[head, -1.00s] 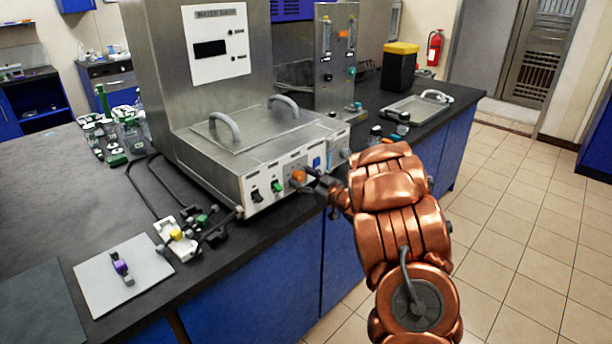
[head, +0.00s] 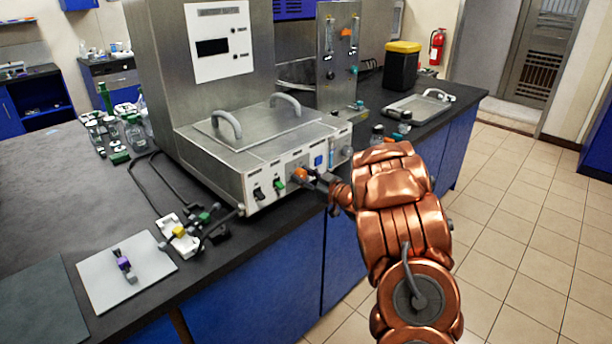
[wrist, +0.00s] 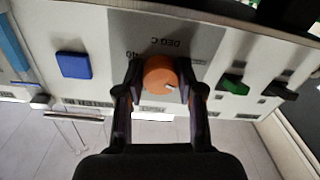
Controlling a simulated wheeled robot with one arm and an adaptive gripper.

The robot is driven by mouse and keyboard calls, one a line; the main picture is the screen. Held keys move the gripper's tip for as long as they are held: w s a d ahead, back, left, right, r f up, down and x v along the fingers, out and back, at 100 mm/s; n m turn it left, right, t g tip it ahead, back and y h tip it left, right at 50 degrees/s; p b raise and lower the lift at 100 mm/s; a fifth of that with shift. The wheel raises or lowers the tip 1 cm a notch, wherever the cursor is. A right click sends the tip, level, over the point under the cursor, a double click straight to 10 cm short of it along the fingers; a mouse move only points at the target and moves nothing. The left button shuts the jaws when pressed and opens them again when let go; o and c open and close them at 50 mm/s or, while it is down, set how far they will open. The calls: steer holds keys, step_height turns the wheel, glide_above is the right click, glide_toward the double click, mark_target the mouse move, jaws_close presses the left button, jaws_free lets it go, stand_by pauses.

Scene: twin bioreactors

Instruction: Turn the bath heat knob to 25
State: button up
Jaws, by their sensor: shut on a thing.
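The orange heat knob (wrist: 162,76) is on the front panel of the metal water bath (head: 262,155). In the wrist view it sits between the two fingers of my gripper (wrist: 160,88), which are shut on it from both sides. A small dark and light mark shows on the knob's face near its lower right. In the head view the knob (head: 299,174) is partly covered by my gripper (head: 310,178). Print reading "DEG C" and part of a scale shows upside down on the grey plate (wrist: 190,40); most of the scale is hidden or too small to read.
A green switch (head: 279,184) and a black switch (head: 258,194) sit left of the knob in the head view; a blue square button (head: 318,160) sits right. An connector block with yellow part (head: 179,232) and cables lies on the bench. The floor at right is clear.

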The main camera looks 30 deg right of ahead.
steer(key=shift+d+r+h, duration=0.1)
steer(key=shift+d+h, duration=0.1)
steer(key=shift+h, duration=0.1)
steer(key=shift+r+m+p, duration=0.1)
steer(key=shift+m+p, duration=0.25)
steer(key=shift+m, duration=0.05)
steer(key=shift+p, duration=0.3)
steer(key=m+p, duration=0.3)
steer(key=shift+r+p, duration=0.2)
steer(key=shift+p, duration=0.2)
steer(key=m+p, duration=0.3)
steer(key=shift+a, duration=0.1)
steer(key=shift+f+m+p, duration=0.2)
steer(key=shift+m+p, duration=0.65)
steer(key=shift+m, duration=0.25)
steer(key=o, duration=0.9)
steer(key=shift+s, duration=0.1)
steer(key=shift+o, duration=1.2)
steer(key=shift+f, duration=0.1)
